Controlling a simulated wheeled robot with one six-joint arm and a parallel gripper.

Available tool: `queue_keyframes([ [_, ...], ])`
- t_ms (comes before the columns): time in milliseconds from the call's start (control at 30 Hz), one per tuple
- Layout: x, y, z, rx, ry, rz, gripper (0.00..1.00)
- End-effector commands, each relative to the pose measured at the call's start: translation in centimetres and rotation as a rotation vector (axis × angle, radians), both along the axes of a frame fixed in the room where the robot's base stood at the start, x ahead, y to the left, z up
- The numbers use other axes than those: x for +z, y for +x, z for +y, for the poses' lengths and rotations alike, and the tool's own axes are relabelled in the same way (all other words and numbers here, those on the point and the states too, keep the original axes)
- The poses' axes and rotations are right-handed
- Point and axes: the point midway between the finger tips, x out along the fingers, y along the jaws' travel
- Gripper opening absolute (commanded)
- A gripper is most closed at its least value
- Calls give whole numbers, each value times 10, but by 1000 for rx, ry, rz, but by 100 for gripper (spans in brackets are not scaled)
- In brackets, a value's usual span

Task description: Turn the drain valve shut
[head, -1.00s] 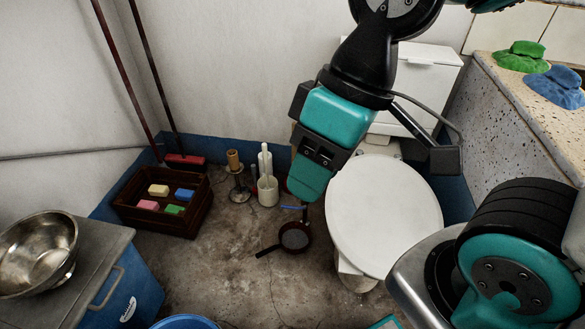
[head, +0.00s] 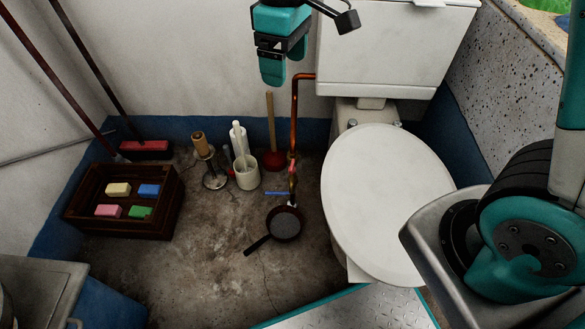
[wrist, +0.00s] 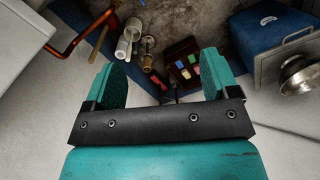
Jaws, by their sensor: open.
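A copper pipe (head: 295,112) comes out from the cistern's left side and runs down the wall beside the toilet. Low on it is the drain valve with a blue lever (head: 276,194), lying roughly level and pointing left, across the line of the pipe. A dark pan (head: 285,224) sits on the floor below it. My gripper (head: 272,78) is high above and behind the valve, near the wall, apart from the pipe. In the wrist view my gripper (wrist: 163,78) has its jaws apart with nothing between them.
The white toilet (head: 385,195) stands right of the valve. A plunger (head: 272,150), a white brush holder (head: 246,172) and a paper stand (head: 214,180) are left of the pipe. A crate (head: 125,205) of coloured blocks is further left. Floor in front is clear.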

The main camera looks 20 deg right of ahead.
Motion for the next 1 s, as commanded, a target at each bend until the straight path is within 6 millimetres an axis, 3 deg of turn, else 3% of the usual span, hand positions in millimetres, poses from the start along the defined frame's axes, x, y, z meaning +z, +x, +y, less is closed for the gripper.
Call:
queue_keyframes([
  [33,-43,26,4,30,-50,22,81],
  [200,-140,90,10,121,-194,88,81],
  [300,-189,110,12,159,-255,126,81],
  [400,-226,121,13,185,-294,157,81],
  [500,-247,125,14,201,-318,177,81],
  [767,-277,123,6,208,-330,189,81],
  [1000,-327,112,-11,207,-330,190,81],
])
